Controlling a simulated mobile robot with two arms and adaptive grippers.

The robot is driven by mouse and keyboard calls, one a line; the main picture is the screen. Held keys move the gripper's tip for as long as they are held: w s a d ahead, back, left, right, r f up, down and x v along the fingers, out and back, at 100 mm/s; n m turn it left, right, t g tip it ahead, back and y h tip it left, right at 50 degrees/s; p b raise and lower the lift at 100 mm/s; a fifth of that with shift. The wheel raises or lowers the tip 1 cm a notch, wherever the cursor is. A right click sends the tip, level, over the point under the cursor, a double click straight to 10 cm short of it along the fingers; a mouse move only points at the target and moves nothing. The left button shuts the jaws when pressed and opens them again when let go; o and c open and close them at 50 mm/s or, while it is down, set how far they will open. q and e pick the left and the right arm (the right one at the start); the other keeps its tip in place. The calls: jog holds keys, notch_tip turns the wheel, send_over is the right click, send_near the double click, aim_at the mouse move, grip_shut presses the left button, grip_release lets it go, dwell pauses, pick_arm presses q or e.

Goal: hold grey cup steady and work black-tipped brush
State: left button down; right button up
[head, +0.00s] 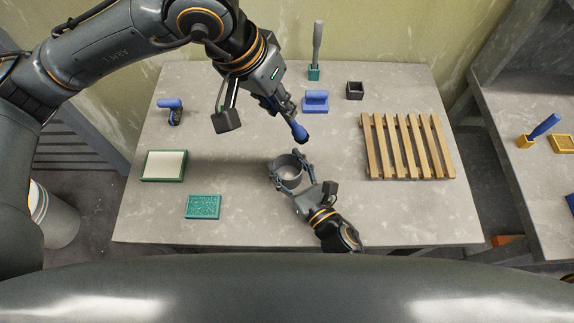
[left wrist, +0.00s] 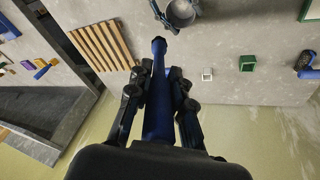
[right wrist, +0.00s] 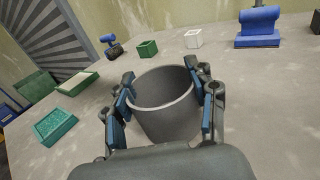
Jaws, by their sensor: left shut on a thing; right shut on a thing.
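The grey cup (head: 287,172) stands upright on the grey table, open at the top; no contents can be made out. My right gripper (head: 292,178) is shut on it, with a finger on each side of its wall, as the right wrist view also shows around the cup (right wrist: 163,118). My left gripper (head: 286,107) is shut on the blue handle of the black-tipped brush (head: 299,130). In the left wrist view the brush (left wrist: 158,115) points away from the palm, its dark tip toward the cup. In the head view the tip is above and apart from the cup.
A wooden slatted rack (head: 407,147) lies to the right. A green-framed pad (head: 164,165) and a teal sponge-like block (head: 203,207) lie to the left.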

pick_arm(q)
jog(key=a+f+g, duration=0.2)
jog(key=a+f, duration=0.1)
jog(key=f, duration=1)
jog(key=shift+w+a+h, duration=0.3)
jog(key=shift+w+a, duration=0.05)
jog(key=shift+w, duration=0.05)
jog(key=shift+f, duration=0.75)
jog(key=shift+d, duration=0.1)
